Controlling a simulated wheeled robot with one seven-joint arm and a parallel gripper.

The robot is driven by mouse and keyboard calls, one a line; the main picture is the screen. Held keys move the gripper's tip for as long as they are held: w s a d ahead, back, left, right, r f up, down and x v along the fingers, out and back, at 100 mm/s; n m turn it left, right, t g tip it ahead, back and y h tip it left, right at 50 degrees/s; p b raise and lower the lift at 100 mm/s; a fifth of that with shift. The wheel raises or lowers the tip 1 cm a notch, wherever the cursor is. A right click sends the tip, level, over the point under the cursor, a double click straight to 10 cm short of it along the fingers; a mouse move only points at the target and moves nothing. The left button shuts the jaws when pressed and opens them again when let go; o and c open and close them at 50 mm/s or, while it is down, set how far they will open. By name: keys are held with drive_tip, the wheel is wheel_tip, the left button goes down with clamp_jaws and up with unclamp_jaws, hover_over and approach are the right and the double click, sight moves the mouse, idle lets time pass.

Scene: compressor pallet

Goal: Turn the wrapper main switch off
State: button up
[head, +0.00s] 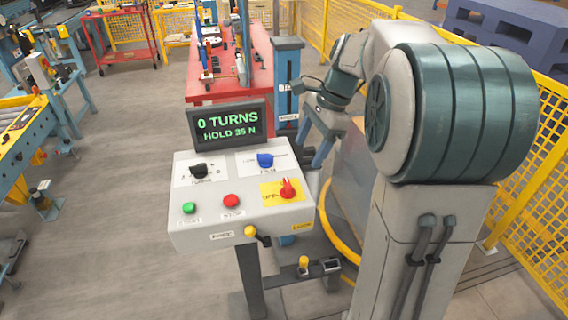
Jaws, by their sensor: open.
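The wrapper's sloped control console (215,222) stands in the middle of the head view. The main switch is a red rotary knob (287,188) on a yellow plate (268,187) at the console's right. Its handle looks roughly upright. An OFF label shows at the plate's left; other markings are too small to read. My arm reaches in from the right, and my gripper (308,148) is open and empty behind the console's right side, apart from the knob. The fingers are small and partly confused with the blue frame behind.
The console also carries a black selector (200,171), a blue selector (265,160), a green button (189,208) and a red button (231,201). A yellow-tipped lever (252,231) sticks out in front.

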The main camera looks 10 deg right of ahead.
sight(289, 182)
drive_tip(key=a+f, duration=0.1)
drive_tip(key=f, duration=0.3)
drive_tip(key=w+a+f+m, duration=0.1)
drive_tip(key=f, duration=0.3)
drive_tip(key=w+a+f+m+p, duration=0.1)
drive_tip(key=a+f, duration=0.1)
drive_tip(key=f, duration=0.2)
drive_tip(key=shift+w+f, duration=0.1)
drive_tip(key=shift+y, duration=0.3)
drive_tip(key=c, duration=1)
